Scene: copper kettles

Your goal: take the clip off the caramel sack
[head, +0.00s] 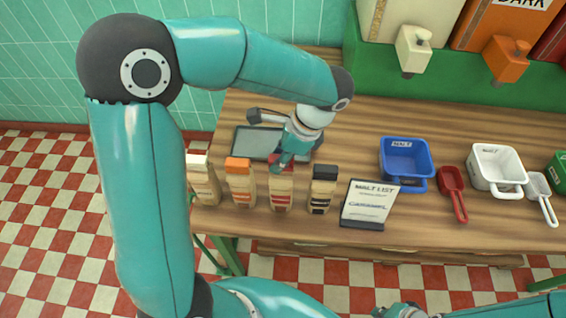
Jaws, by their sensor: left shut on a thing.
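Several small sacks with coloured tops stand in a row near the table's front edge: one with a white clip (196,160), one with an orange clip (238,165), one with a red clip (288,160) and one with a black clip (325,172). Their labels are too small to read, so I cannot tell which is caramel. My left gripper (281,163) reaches down from above and is shut on the red clip at the top of its sack (280,194), partly hiding it. My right gripper (400,311) shows only partly at the bottom edge; its fingers are unclear.
A blue bin (405,160), red scoop (453,190), white bin (497,168) and white scoop (542,195) stand right. Dispensers (412,48) line the back.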

